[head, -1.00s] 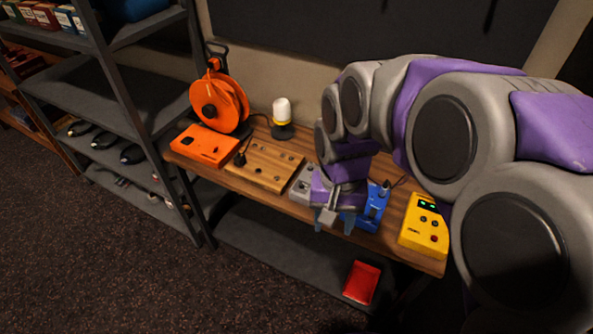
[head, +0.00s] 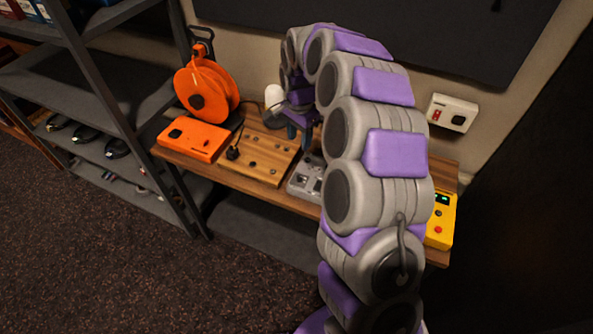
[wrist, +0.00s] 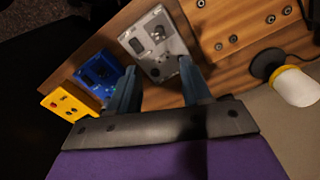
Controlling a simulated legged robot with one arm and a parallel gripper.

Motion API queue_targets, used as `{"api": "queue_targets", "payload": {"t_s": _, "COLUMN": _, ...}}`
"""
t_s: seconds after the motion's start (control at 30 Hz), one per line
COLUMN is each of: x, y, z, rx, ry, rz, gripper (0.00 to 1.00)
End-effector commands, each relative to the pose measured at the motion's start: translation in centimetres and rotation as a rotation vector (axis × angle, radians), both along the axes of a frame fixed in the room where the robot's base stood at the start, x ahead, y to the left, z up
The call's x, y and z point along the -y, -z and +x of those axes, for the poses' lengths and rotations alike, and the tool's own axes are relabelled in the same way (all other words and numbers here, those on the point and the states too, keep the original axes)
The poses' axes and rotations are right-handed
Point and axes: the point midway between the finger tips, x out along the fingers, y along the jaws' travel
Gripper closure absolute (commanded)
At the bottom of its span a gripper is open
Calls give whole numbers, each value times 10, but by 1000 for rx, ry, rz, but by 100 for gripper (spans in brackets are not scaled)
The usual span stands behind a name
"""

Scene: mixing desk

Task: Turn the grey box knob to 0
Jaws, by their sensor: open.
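The grey box (head: 305,179) sits on the wooden desk, right of the wooden board. It also shows in the wrist view (wrist: 168,62), with small round controls and a dark rectangle on its top face. The knob's setting is too small to read. My gripper (head: 299,134) is above the back of the desk in the head view, apart from the grey box. In the wrist view my gripper (wrist: 160,82) is open and empty, its two fingers spread in front of the grey box. My arm hides part of the desk right of the box.
The wooden board (head: 262,160), orange box (head: 195,139), orange reel (head: 207,95) and white-topped lamp (head: 274,97) stand left and behind. A blue box (wrist: 98,74) and yellow box (head: 440,220) are on the other side. A wall box (head: 453,113) hangs at right.

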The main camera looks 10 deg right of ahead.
Motion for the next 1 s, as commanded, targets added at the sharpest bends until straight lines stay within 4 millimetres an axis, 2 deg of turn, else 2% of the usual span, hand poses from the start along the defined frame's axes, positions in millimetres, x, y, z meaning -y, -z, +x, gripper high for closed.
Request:
{"api": "queue_targets", "payload": {"t_s": 0.17, "x": 0, "y": 22, "z": 1, "rx": -1, "ry": -1, "rz": 0, "gripper": 52}}
{"api": "queue_targets", "payload": {"t_s": 0.7, "x": -1, "y": 128, "z": 0, "rx": -4, "ry": -2, "rz": 0, "gripper": 52}}
{"api": "queue_targets", "payload": {"t_s": 1.0, "x": 0, "y": 165, "z": 1, "rx": 1, "ry": -2, "rz": 0, "gripper": 52}}
